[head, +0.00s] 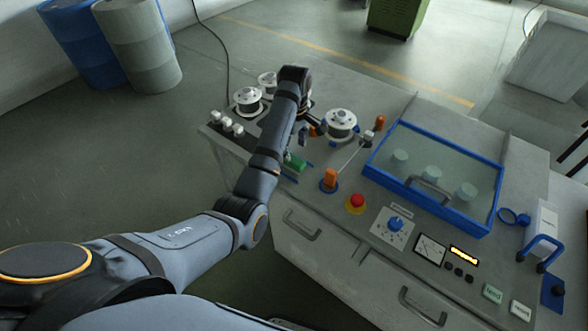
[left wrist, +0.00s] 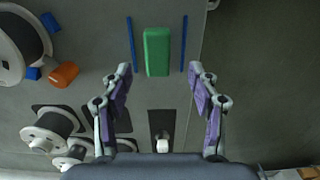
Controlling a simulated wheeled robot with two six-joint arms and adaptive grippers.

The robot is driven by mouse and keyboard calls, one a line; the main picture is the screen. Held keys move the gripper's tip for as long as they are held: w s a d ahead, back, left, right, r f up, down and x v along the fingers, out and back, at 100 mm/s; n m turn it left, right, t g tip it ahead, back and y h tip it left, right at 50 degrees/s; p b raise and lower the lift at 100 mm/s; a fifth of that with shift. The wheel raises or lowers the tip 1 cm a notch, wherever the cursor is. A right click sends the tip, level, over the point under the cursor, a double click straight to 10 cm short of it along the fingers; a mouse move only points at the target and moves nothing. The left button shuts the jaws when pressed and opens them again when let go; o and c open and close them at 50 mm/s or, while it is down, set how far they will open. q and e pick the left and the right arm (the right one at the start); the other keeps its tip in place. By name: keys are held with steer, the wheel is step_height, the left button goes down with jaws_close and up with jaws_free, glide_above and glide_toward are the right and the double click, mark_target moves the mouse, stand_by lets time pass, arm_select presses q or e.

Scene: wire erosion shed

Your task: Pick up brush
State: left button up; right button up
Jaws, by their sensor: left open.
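A green block (head: 294,163) lies near the left front of the grey machine top. It also shows in the left wrist view (left wrist: 157,52), lying flat between two thin blue strips. It may be the brush, but I see no bristles. My left gripper (left wrist: 160,70) is open and empty, with its two purple-padded fingers spread on either side of the block's line. The block lies ahead of the fingertips. In the head view my left arm reaches over the machine, and the forearm partly hides the gripper. My right gripper is not in view.
Wire spools (head: 340,124) stand around my left wrist. An orange-topped post (head: 329,179) and a red button (head: 356,202) stand right of the green block. A blue-framed clear cover (head: 430,175) is farther right. White knobs (head: 226,123) line the left edge.

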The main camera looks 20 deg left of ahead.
mark_target(294, 159)
arm_select(q)
steer(key=shift+f+b, duration=0.3)
steer(key=shift+f, duration=0.65)
steer(key=shift+w+d, duration=0.1)
step_height(294, 159, down, 3)
steer(key=b, duration=0.3)
steer(key=shift+f, duration=0.2)
steer(key=shift+w+f+p, duration=0.15)
steer(key=shift+f+p, duration=0.5)
steer(key=shift+f, duration=0.1)
steer(key=shift+r, duration=0.1)
steer(key=c, duration=1.3)
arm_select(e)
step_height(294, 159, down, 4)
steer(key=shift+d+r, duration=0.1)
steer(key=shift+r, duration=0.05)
arm_select(q)
steer(key=shift+o, duration=0.2)
